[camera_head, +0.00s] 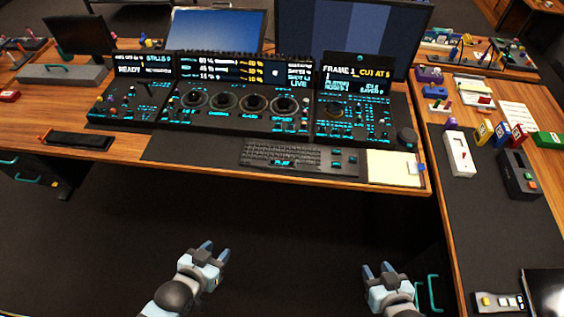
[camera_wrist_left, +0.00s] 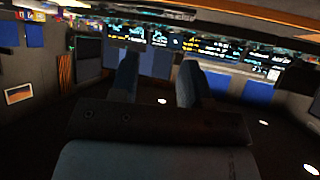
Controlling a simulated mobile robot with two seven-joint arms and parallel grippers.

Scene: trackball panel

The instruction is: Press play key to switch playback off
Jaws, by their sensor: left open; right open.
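The trackball panel (camera_head: 238,128) is a wide black console with several trackballs, lit cyan legends and small screens, on the wooden desk. Its right section (camera_head: 345,130) has a display reading "FRAME 1" and "CUT AT 5". The play key is too small to tell apart among the lit keys. My left gripper (camera_head: 212,250) is open and empty, in front of the desk and well apart from the panel. Its two fingers show in the left wrist view (camera_wrist_left: 157,80), with nothing between them. My right gripper (camera_head: 380,270) is open and empty, also in front of the desk.
A black keyboard (camera_head: 280,156) and a cream notepad (camera_head: 394,167) lie near the desk's front edge. Monitors (camera_head: 350,35) stand behind the panel. A side desk (camera_head: 545,165) with small boxes and devices is at the right. The space between my grippers and the desk is free.

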